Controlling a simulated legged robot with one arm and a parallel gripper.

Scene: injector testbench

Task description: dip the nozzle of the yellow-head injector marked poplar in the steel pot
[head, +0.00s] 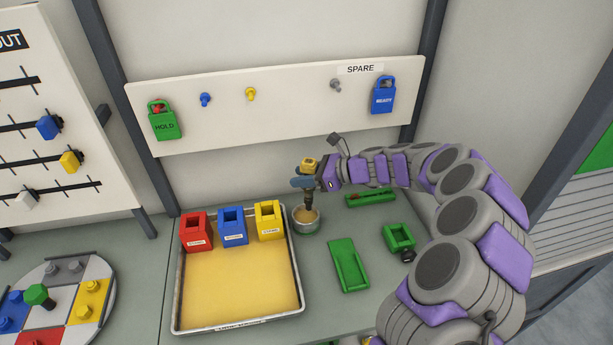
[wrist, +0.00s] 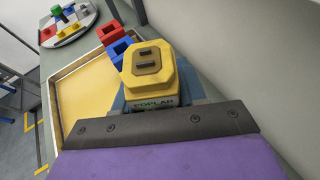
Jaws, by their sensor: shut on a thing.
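The yellow-head injector (head: 309,165) is upright in my gripper (head: 317,182), which is shut on it. In the wrist view the injector's yellow head (wrist: 148,65) fills the middle, with the marking POPLAR on its side. The steel pot (head: 306,222) stands on the bench, right of the tray, and holds a tan liquid. The injector's dark lower end points down into the pot's mouth. I cannot tell whether the nozzle tip touches the liquid. The pot is hidden in the wrist view.
A tray (head: 238,322) with a yellow floor and red (head: 196,232), blue (head: 232,226) and yellow (head: 269,220) holders lies left of the pot. Green trays (head: 348,265) and a green square holder (head: 399,238) lie to the right. A white board (head: 290,108) with hooks stands behind.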

